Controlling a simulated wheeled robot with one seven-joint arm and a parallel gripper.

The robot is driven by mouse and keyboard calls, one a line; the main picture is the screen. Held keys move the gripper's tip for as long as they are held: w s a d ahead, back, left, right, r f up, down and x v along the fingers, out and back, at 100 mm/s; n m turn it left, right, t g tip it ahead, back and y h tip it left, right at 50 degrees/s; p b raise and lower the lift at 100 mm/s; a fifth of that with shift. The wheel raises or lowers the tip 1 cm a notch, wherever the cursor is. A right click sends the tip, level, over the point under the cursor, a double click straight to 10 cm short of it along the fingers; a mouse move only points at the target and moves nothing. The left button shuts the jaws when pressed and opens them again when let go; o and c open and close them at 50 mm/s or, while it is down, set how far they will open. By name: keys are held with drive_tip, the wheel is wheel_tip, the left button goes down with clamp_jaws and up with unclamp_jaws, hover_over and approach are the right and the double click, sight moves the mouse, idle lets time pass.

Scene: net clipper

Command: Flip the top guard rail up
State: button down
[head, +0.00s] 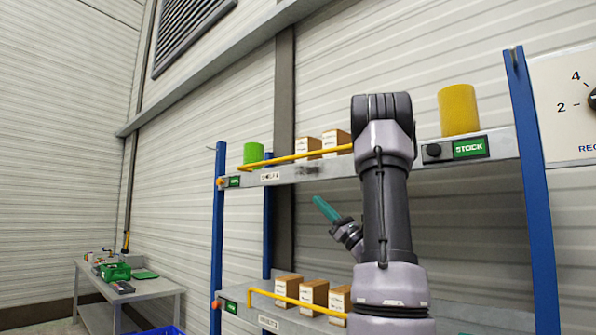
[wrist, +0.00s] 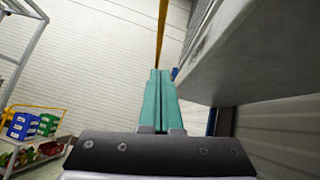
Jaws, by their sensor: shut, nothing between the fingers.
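The top guard rail (head: 300,157) is a thin yellow bar running lengthwise along the front of the upper shelf (head: 275,176) in the head view. Its right part is hidden behind my arm. My gripper (head: 317,199) has teal fingers and is shut and empty. In the head view it appears below the rail and the upper shelf, pointing up and left. The wrist view shows the closed fingers (wrist: 158,73). A yellow bar (wrist: 161,30), which looks like the rail, shows beyond their tips. I cannot tell whether they touch.
The shelf edge (wrist: 240,60) is close on the right in the wrist view. Boxes (head: 308,146), a green cylinder (head: 253,152) and a yellow cylinder (head: 458,110) stand on top. Blue posts (head: 218,240) bound the rack. A lower yellow rail (head: 295,302) fronts more boxes. A table (head: 150,287) stands left.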

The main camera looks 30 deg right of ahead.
drive_tip(key=s+r+x, duration=0.2)
drive_tip(key=x, duration=1.1)
drive_tip(key=shift+s+m+h, duration=0.1)
drive_tip(key=shift+m+h, duration=0.2)
drive_tip(key=shift+h, duration=0.1)
